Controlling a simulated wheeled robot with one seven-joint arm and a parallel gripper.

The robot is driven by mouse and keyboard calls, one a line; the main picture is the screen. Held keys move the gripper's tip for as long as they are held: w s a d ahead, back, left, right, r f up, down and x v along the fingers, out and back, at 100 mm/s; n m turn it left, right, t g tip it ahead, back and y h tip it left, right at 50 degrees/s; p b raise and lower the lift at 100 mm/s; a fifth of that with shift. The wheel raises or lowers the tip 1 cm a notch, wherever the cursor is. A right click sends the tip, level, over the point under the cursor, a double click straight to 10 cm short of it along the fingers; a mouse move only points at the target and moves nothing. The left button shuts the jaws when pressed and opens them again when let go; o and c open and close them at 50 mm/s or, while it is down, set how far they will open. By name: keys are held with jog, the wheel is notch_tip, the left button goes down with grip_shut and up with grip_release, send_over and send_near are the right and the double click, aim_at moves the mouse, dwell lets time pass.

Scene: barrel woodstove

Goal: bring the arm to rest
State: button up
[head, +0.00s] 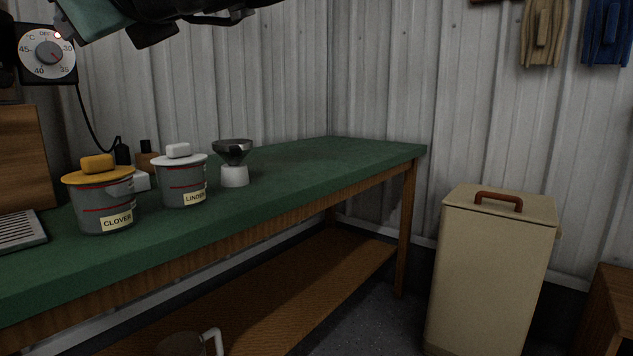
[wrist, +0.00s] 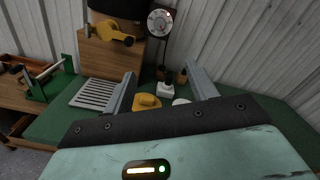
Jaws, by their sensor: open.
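My gripper (wrist: 160,70) is open and empty in the wrist view, its two grey fingers spread apart above the green bench. In the head view, part of my arm with a teal piece crosses the top edge, raised over the bench; the fingers cannot be made out there. Beyond the fingers in the wrist view are a yellow lid (wrist: 146,101), partly hidden by the gripper, and a dial thermostat (wrist: 160,22). Nothing is held.
The green-topped bench (head: 310,165) carries a Clover tub (head: 104,206), a second, white-lidded tub (head: 183,182) and a dark cup on a white base (head: 234,174). A cream bin (head: 490,270) stands right. The bench's far right end is clear.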

jog(key=s+d+f+n+g+h, duration=0.2)
jog(key=d+f+n, duration=0.25)
jog(key=f, duration=0.35)
jog(key=s+d+f+n+g+h, duration=0.1)
jog(key=d+f+n+g, duration=0.15)
jog(key=f+n, duration=0.45)
jog(key=s+d+f+n+g+h, duration=0.2)
jog(key=d+f+n, duration=0.25)
jog(key=f, duration=0.55)
jog(key=s+d+f+n+g+h, duration=0.2)
jog(key=s+d+f+n+h, duration=0.3)
jog(key=d+f, duration=0.55)
jog(key=s+d+f+n+g+h, duration=0.3)
jog(key=s+d+f+n, duration=0.3)
jog(key=d, duration=0.8)
notch_tip(320, 180, up, 35)
jog(key=p, duration=3.6)
jog(key=shift+w+d+n+h, duration=0.25)
jog(key=shift+w+n+h, duration=0.05)
jog(key=shift+t, duration=0.25)
